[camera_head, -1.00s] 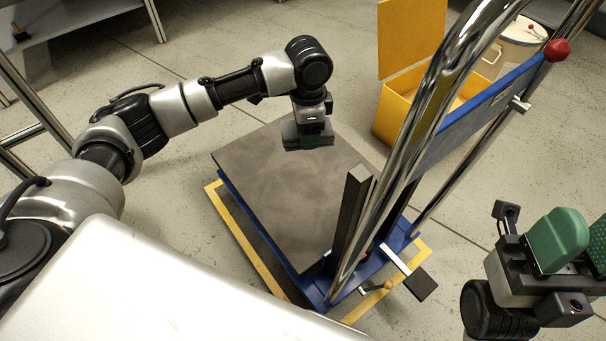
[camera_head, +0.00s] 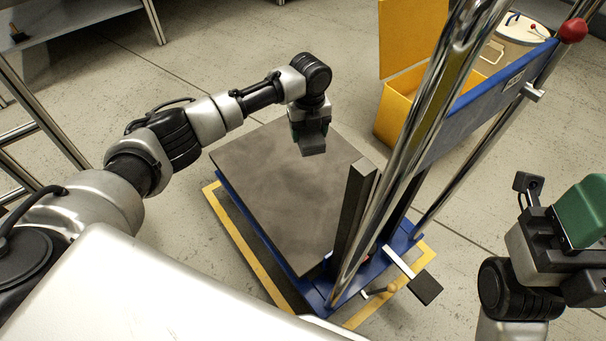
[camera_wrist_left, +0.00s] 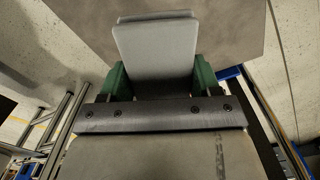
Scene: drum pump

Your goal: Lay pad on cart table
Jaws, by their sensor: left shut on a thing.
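The cart table (camera_head: 265,200) is a dark grey square top on a blue lift frame, and it is bare where I see it. My left gripper (camera_head: 309,132) is above its far right part, pointing down. It is shut on the pad (camera_wrist_left: 155,48), a flat grey block between the two green fingers in the left wrist view. In the head view only a small dark grey end of the pad (camera_head: 312,148) shows below the fingers. I cannot tell how large the gap to the table is. My right gripper (camera_head: 592,225) is cut off at the right edge, with one green finger showing.
The cart's chrome handle (camera_head: 424,130) and black upright (camera_head: 353,212) rise beside the table's right side. A blue bar (camera_head: 480,100) with a red knob (camera_head: 572,30) crosses behind. A yellow open box (camera_head: 405,105) stands beyond on the floor. Yellow floor tape (camera_head: 240,240) surrounds the cart.

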